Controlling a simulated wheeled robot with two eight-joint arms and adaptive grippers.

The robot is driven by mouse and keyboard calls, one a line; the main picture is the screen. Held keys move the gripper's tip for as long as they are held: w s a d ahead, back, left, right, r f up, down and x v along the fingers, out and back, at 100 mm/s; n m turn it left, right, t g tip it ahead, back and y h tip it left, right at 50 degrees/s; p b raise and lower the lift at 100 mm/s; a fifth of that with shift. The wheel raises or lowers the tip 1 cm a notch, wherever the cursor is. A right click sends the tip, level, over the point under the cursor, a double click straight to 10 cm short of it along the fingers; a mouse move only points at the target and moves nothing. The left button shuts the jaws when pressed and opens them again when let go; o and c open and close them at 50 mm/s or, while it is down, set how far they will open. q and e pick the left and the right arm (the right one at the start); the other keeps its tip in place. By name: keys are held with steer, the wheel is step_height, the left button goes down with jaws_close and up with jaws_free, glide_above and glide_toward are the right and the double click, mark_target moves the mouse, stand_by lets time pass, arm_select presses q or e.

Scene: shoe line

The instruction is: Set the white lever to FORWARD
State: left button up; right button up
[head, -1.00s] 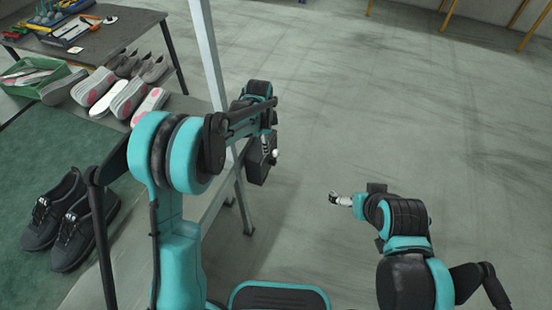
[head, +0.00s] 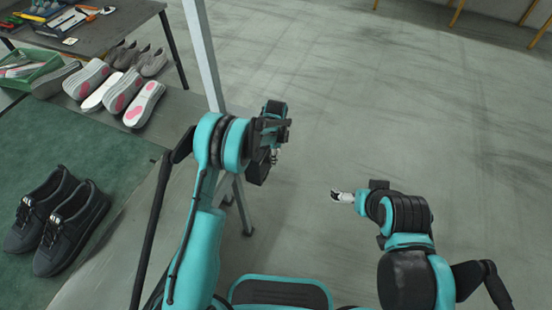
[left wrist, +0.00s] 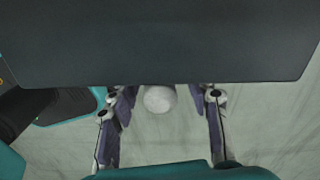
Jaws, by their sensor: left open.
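The white lever's round knob (left wrist: 160,99) shows in the left wrist view just below the edge of a dark flat panel (left wrist: 160,45). My left gripper (left wrist: 160,125) is open, with one finger on each side of the knob and gaps between. In the head view a dark box (head: 258,168) hangs beside the metal post, and my left arm covers much of it. The lever's setting and any FORWARD label cannot be read. My right gripper (head: 341,196) is over bare floor, away from the box; its fingers are too small to judge.
A metal post (head: 203,55) stands beside the box. On the left, a bench with a green mat (head: 120,135) bears black sneakers (head: 75,228). Pale shoes (head: 143,103) and a green crate (head: 30,72) lie farther back. Floor to the right is clear.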

arm_select(q)
steer(key=shift+f, duration=0.65)
jaws_close()
